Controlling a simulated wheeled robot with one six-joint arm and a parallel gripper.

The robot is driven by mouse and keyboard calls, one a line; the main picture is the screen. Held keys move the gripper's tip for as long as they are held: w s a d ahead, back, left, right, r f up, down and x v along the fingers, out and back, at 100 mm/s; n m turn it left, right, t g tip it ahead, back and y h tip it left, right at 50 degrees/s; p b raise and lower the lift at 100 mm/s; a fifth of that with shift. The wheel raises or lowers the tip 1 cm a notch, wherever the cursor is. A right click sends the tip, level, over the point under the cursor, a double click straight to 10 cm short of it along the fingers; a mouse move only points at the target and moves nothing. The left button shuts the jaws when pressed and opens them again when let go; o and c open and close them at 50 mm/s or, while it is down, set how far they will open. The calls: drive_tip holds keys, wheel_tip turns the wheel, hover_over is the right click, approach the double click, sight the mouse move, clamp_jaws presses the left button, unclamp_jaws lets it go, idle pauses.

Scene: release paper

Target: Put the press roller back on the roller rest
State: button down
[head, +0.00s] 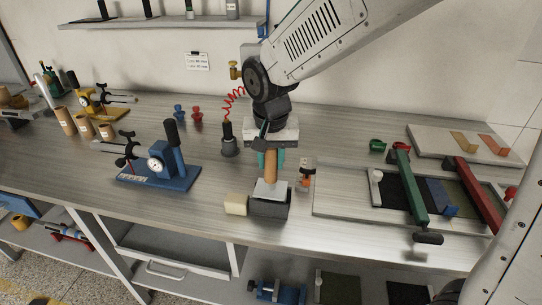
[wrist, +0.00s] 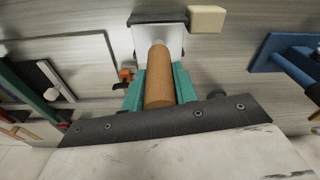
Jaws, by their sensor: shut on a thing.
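My gripper (head: 270,159) has teal fingers shut on a wooden cylinder (head: 271,167), which looks like the press roller's handle. In the wrist view, the wooden cylinder (wrist: 158,82) lies between the teal fingers (wrist: 160,88), with a pale far end. Just below it in the head view is a dark grey block (head: 269,207) with a light grey plate (head: 271,189) on top; this may be the roller rest. In the wrist view the plate (wrist: 172,38) shows beyond the handle. I cannot tell whether the handle's lower end touches the plate.
A cream block (head: 236,205) stands left of the dark block, by the bench's front edge. An orange and black item (head: 305,175) stands close to the right. A blue gauge stand (head: 170,165) is to the left; a board with green (head: 408,188) and red bars is to the right.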

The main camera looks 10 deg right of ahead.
drive_tip(key=shift+f, duration=0.5)
drive_tip(key=c, duration=1)
unclamp_jaws()
drive_tip(key=r, duration=0.5)
drive_tip(key=s+r, duration=0.1)
drive_tip(key=r, duration=0.1)
drive_tip(key=shift+r, duration=0.4)
